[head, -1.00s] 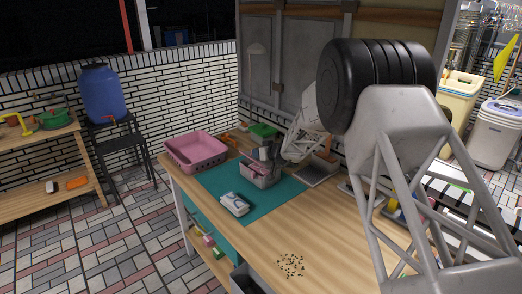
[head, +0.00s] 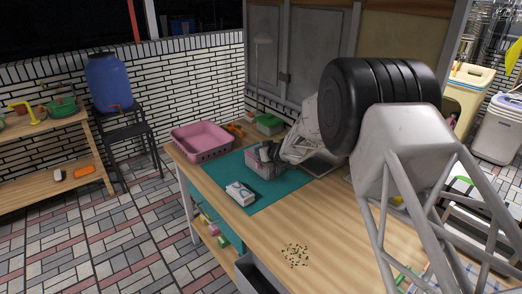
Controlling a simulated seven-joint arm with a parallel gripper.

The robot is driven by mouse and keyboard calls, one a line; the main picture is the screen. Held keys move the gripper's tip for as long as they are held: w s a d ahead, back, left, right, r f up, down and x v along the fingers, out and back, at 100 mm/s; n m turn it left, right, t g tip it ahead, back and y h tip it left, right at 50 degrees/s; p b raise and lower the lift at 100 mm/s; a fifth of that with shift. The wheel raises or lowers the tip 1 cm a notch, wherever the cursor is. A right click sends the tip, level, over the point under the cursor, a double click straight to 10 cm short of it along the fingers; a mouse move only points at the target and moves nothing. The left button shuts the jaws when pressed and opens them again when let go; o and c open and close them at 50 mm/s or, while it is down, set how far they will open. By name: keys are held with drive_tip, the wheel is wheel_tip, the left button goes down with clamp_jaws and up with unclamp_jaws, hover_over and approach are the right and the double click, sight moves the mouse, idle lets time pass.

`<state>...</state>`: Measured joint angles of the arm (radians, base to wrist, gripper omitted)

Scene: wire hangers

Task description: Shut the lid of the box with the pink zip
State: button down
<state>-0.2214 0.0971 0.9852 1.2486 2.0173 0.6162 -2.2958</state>
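I cannot make out a pink zip on any box in view. A small grey-pink open basket (head: 262,167) stands on the teal mat (head: 285,188) on the wooden table, with small things in it. A white packet with blue marks (head: 240,193) lies on the mat in front of it. A box with a green lid (head: 268,124) stands behind, near the wall. My gripper (head: 276,154) is at the right side of the basket, low and close to its rim. Its fingers are small and partly hidden by my wrist, so whether they are open or shut does not show.
A pink tray (head: 202,142) stands at the table's far left corner. A dark flat thing (head: 322,164) lies beneath my arm. Small dark bits (head: 295,254) are scattered on the front of the wooden table (head: 252,225). Bare wood lies between them and the mat.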

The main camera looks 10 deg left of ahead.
drive_tip(key=shift+f, duration=0.15)
drive_tip(key=c, duration=1.5)
unclamp_jaws()
drive_tip(key=shift+s, duration=0.1)
drive_tip(key=shift+v, duration=3.85)
